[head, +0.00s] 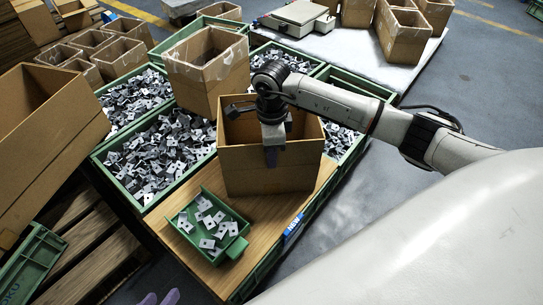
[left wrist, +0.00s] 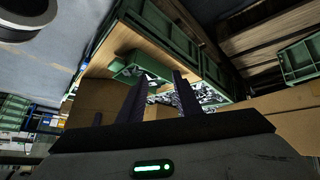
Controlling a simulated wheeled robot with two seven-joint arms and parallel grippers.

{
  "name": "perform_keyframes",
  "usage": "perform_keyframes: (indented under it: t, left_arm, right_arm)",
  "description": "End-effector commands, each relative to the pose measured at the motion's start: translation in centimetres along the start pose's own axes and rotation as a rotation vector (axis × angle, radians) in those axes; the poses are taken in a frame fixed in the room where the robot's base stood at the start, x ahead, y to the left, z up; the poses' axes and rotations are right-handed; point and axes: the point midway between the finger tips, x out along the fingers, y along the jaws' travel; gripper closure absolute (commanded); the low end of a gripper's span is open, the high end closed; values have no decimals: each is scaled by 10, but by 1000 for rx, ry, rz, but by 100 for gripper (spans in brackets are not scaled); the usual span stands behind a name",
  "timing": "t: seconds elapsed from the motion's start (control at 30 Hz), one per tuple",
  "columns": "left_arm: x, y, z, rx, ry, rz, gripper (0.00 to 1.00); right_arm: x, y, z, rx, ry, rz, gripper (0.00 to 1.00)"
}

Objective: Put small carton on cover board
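A tall open brown carton (head: 250,170), apparently the small carton, stands upright on or just above the wooden cover board (head: 185,245). My right gripper (head: 271,156) points down at the carton's near wall.
The green tray of stamped parts (head: 228,222) sits on the board, left of the carton. Green crates full of metal parts (head: 160,155) lie behind. Another carton (head: 207,75) stands on them. A large carton (head: 45,140) and pallet (head: 90,245) are at left.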

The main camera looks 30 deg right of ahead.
Motion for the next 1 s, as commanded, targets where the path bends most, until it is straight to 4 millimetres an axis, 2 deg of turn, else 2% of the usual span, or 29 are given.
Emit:
perform_keyframes:
  t: [0.1, 0.2, 0.23, 0.57, 0.67, 0.77, 1.0]
  left_arm:
    - [1, 1, -1, -3, 8, 5, 69]
    - [-1, 1, -3, -3, 11, 6, 69]
    - [-1, 1, -3, -4, 11, 6, 69]
    - [-3, 1, -4, -2, 11, 3, 69]
    - [-4, 0, -5, 1, 9, -5, 69]
    - [-6, -2, 0, -21, 17, -18, 69]
    - [-18, -8, -5, -50, 71, -51, 69]
  right_arm:
    - [4, -1, 0, 0, 0, -2, 100]
    - [3, 0, 0, 0, 0, 0, 81]
    - [3, 0, 0, 0, 0, 0, 78]
    - [0, 0, 0, 0, 0, 0, 78]
    - [-11, -1, 0, 0, 0, -2, 78]
    - [-31, -1, 0, 0, -1, -4, 78]
    - [-83, -1, 0, 0, 0, -3, 78]
